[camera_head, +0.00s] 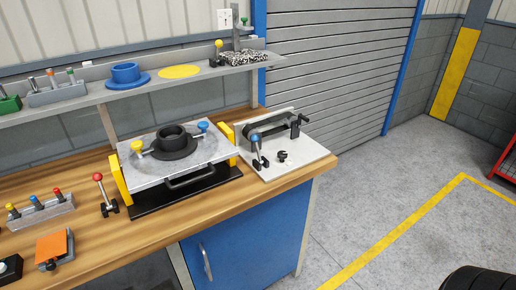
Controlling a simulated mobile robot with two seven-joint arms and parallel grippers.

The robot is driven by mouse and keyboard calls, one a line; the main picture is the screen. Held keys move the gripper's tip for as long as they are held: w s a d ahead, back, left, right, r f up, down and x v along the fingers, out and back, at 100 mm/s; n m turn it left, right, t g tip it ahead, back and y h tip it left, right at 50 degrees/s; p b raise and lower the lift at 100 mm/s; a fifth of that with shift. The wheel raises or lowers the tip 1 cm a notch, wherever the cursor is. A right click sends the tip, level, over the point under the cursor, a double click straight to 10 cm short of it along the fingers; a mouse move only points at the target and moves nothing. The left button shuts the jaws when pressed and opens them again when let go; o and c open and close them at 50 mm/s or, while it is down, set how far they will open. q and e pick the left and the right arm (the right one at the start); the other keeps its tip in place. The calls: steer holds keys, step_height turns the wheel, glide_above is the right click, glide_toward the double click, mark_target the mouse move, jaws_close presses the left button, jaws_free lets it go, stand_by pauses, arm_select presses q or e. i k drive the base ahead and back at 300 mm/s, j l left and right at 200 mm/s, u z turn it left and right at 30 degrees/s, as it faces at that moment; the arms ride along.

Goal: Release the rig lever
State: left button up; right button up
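No label marks the rig lever, so I cannot tell which lever it is. A lever with a blue knob (256,146) stands nearly upright on a white plate (305,158) at the right end of the bench. This plate also carries a black belt-like part (270,129) and a small black knob (283,156). Another lever with a red knob (99,179) stands on a black base, left of a grey plate (208,153). That plate sits between yellow blocks and holds a black flanged ring (173,143) with yellow and blue knobbed clamps beside it. Neither gripper shows.
The wooden bench (235,206) has a blue cabinet (246,240) below. A shelf (195,84) above holds a blue flanged ring (127,76), a yellow disc (180,71) and a knobbed fixture. Small knobbed tools and an orange pad (52,246) lie left. Floor to the right is mostly clear.

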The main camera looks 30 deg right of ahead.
mark_target(255, 138)
steer(key=l+u, duration=0.45)
steer(key=l, duration=0.95)
